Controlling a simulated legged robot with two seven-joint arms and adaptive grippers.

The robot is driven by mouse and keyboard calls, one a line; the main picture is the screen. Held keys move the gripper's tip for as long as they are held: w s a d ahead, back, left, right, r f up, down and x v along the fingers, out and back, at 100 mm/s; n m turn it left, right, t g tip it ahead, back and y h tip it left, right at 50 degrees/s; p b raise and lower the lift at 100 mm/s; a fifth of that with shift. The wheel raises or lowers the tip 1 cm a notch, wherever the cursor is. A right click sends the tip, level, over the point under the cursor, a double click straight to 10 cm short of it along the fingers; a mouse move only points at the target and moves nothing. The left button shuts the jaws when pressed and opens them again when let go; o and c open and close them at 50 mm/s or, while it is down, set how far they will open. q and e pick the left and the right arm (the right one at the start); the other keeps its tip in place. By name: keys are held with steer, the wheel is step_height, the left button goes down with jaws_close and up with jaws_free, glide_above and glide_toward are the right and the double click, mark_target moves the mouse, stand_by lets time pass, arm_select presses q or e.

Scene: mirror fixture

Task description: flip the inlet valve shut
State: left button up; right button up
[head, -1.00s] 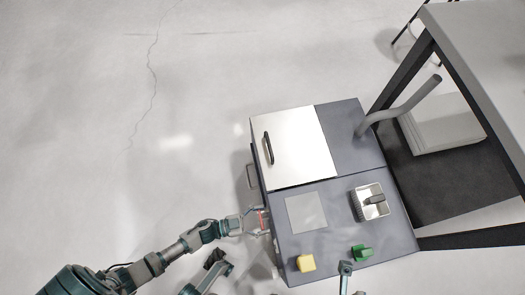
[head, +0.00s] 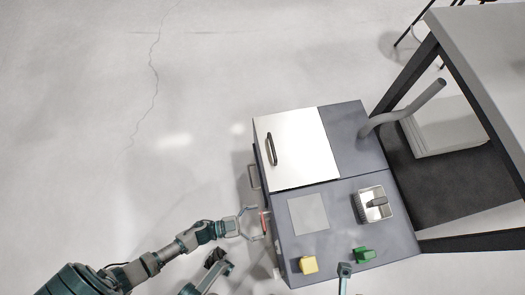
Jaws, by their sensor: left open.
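A thin red bar (head: 264,223), which looks like the inlet valve's lever, sits at the left side of the grey cabinet (head: 350,215). It is small, and its mount is not clear. My left gripper (head: 262,224) is open in the head view, with its two fingers spread to either side of the red bar. I cannot tell whether they touch it.
The cabinet top holds a white lid with a dark handle (head: 271,149), a pale square plate (head: 308,214), a brush in a tray (head: 374,205), a yellow block (head: 308,264) and a green piece (head: 364,255). A table (head: 480,50) stands at right. Floor at left is clear.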

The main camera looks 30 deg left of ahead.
arm_select(q)
steer(key=v, duration=1)
steer(key=shift+s, duration=0.1)
